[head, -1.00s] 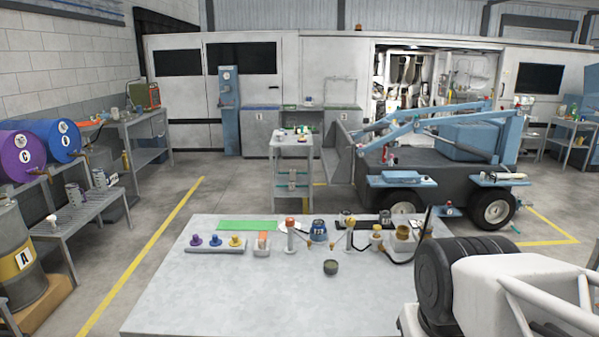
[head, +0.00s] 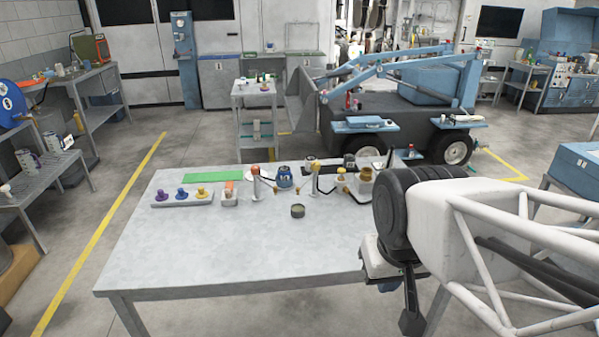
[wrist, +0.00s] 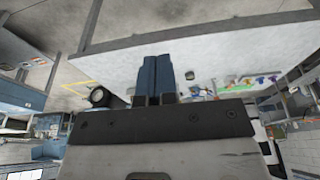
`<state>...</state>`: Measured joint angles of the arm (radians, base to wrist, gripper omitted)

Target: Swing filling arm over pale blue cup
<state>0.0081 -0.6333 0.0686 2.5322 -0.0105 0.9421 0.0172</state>
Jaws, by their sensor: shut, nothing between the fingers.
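My gripper (wrist: 160,72) is shut and empty in the wrist view, its two blue-grey fingers side by side. In the head view my arm is at the right, beside the table's right edge, apart from the things on the table. Either may carry the filling arm; I cannot tell which. A small dark cup (head: 297,211) stands in front of them. A blue pot (head: 285,177) stands between the posts. No cup is clearly pale blue.
The grey table (head: 220,250) is bare across its front. A tray with purple, blue and yellow knobs (head: 182,197) and a green mat (head: 213,176) lie at its left. A brass-coloured container (head: 366,187) stands near my arm. A blue loader (head: 410,100) stands behind.

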